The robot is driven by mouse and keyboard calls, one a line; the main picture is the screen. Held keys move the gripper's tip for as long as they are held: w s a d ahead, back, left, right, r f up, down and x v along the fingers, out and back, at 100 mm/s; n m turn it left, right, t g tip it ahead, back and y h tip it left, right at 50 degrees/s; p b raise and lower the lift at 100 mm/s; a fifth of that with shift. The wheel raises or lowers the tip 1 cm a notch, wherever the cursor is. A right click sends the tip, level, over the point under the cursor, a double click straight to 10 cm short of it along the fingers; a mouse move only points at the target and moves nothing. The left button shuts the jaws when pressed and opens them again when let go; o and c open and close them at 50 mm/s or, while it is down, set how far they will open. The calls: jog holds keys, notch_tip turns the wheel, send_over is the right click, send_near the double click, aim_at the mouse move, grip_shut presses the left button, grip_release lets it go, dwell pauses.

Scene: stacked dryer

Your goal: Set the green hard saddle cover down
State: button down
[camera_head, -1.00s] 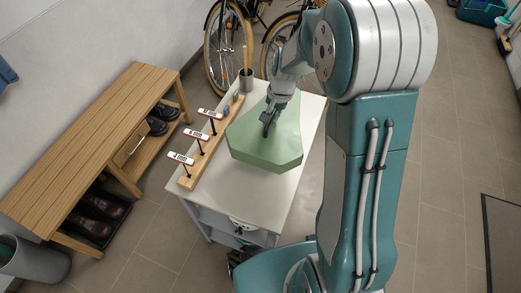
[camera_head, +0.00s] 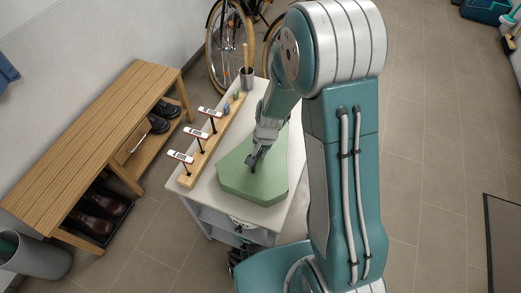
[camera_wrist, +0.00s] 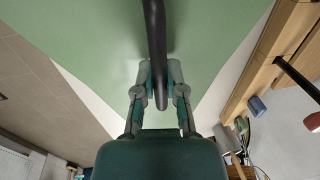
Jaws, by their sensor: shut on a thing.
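The green hard saddle cover (camera_head: 262,180) is a flat, angular light-green shell, over the white top of the small cabinet (camera_head: 215,190). I cannot tell whether its underside touches the top. My gripper (camera_head: 254,164) is above the cover's middle, shut on its dark handle. In the wrist view, my gripper (camera_wrist: 160,90) closes around the black curved handle (camera_wrist: 154,40), with the green cover (camera_wrist: 100,45) filling the area beyond.
A wooden rack with small signs (camera_head: 187,178) runs along the cabinet's left edge. A grey cup (camera_head: 246,78) stands at the back. A wooden bench (camera_head: 95,140) with shoes stands left, and bicycles (camera_head: 222,45) stand behind. The floor at right is open.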

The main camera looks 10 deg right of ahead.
aim_at(265, 159)
jog(key=shift+a, duration=0.15)
jog(key=c, duration=0.7)
grip_release()
jog(key=shift+a, duration=0.2)
jog(key=shift+d, duration=0.1)
jog(key=shift+d+r, duration=0.1)
jog(key=s+d+r+n+t, duration=0.15)
jog(key=s+r, duration=0.25)
jog(key=r, duration=0.8)
jog(key=s+d+r+n+t, duration=0.15)
jog(key=s+r, duration=0.35)
jog(key=r, duration=0.7)
jog(key=shift+s+d+r+n+t+h, duration=0.3)
jog(key=shift+s+r+n, duration=0.5)
jog(key=shift+s, duration=0.8)
jog(key=shift+s+d+r+n+t+h, duration=0.15)
jog(key=shift+s+d+r+n+t, duration=0.2)
jog(key=shift+s+r, duration=1.05)
jog(key=shift+s+d+r+n+t+h, duration=0.25)
jog(key=shift+s+r+n, duration=0.5)
jog(key=shift+s, duration=1.1)
